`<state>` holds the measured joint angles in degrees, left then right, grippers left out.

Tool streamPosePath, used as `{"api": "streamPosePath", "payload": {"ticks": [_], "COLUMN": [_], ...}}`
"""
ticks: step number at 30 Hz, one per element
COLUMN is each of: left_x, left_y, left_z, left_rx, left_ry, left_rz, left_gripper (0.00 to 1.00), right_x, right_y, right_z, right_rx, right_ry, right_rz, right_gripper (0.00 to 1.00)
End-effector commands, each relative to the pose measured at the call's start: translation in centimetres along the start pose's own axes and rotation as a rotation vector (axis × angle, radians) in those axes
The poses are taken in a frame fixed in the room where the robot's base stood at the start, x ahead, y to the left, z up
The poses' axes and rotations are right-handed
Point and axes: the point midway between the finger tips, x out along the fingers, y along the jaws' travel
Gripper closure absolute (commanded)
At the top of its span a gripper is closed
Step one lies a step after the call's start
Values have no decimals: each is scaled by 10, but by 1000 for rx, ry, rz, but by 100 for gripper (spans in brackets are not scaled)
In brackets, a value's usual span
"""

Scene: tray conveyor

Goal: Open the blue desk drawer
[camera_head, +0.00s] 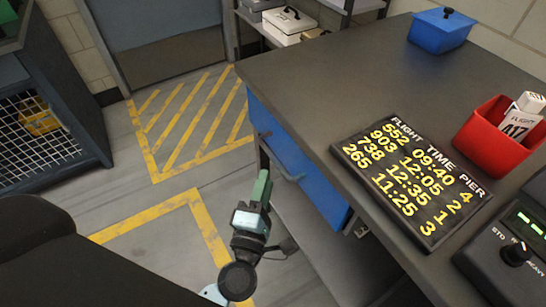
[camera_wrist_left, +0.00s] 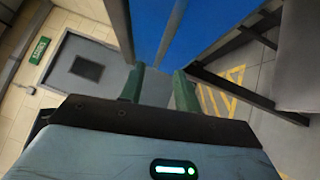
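The blue drawer (camera_head: 300,165) is set under the dark desk top (camera_head: 330,75), and its front looks flush with the desk. A grey bar handle (camera_head: 287,175) runs along its front. My left gripper (camera_head: 263,182) is just left of the handle, in front of the drawer. In the left wrist view, its two green fingers (camera_wrist_left: 158,82) stand apart with nothing seen between them. The blue drawer front (camera_wrist_left: 205,25) fills the top there. I cannot tell whether the fingers touch the handle. My right gripper is not in view.
On the desk are a flight board (camera_head: 410,180), a red bin (camera_head: 497,138), a blue box (camera_head: 440,32) and a control box with a knob (camera_head: 508,262). A mesh cage (camera_head: 40,135) stands at left. The yellow-striped floor (camera_head: 195,115) before the drawer is clear.

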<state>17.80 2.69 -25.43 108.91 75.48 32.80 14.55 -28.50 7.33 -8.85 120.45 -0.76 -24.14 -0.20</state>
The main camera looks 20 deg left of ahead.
Motion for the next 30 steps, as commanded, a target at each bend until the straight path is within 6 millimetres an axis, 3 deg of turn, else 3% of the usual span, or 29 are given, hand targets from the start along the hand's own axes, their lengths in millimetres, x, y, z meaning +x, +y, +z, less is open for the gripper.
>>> {"api": "streamPosePath", "payload": {"ticks": [16,29,30], "left_x": [67,77,77], "left_y": [1,0,0], "left_z": [0,0,0], "left_rx": [4,3,3], "left_ry": [-2,-1,-1], "left_rz": [2,0,0], "left_gripper": [67,67,71], "right_x": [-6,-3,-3], "right_y": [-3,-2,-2], "right_z": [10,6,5], "right_rx": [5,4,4], "right_ry": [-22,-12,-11], "right_rz": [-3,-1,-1], "right_gripper": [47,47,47]}}
